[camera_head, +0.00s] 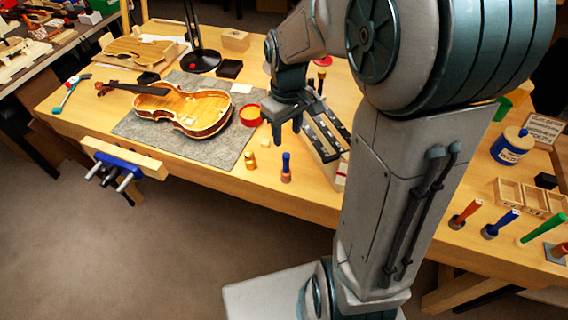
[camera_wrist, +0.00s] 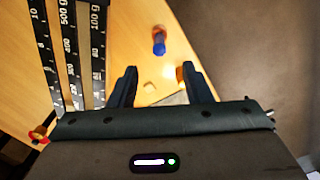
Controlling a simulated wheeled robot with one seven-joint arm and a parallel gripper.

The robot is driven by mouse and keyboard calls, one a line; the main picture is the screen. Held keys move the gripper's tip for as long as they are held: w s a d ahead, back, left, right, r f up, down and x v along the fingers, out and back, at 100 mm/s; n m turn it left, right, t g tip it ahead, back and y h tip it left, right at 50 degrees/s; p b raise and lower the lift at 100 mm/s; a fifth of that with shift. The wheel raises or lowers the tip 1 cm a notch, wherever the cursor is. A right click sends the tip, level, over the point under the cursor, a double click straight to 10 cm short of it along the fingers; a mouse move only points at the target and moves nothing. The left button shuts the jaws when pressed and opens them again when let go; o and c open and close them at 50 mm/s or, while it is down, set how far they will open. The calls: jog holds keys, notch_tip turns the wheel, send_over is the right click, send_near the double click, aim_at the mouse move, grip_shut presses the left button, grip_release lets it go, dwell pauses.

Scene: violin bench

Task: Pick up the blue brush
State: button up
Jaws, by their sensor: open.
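A small upright piece with a blue top and brown lower part (camera_head: 286,167) stands near the bench's front edge. It also shows in the wrist view (camera_wrist: 159,42), beyond and between my fingertips and apart from them. A second blue-handled piece (camera_head: 500,224) with a dark foot stands at the right end of the bench. I cannot tell for sure which is the blue brush. My gripper (camera_head: 284,127) is open and empty, above the bench, behind the nearer blue piece; its two fingers (camera_wrist: 159,72) are spread in the wrist view.
Close to my gripper is a rack of dark marked bars (camera_head: 322,130). A red-rimmed cup (camera_head: 250,121), small yellow pieces (camera_head: 250,161) and a violin (camera_head: 183,108) on a grey mat (camera_head: 140,128) lie left.

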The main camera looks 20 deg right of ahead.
aim_at(286, 154)
notch_tip(286, 154, down, 8)
jog(key=shift+r, duration=0.1)
jog(key=shift+w+f, duration=0.2)
jog(key=shift+f, duration=1.95)
grip_shut()
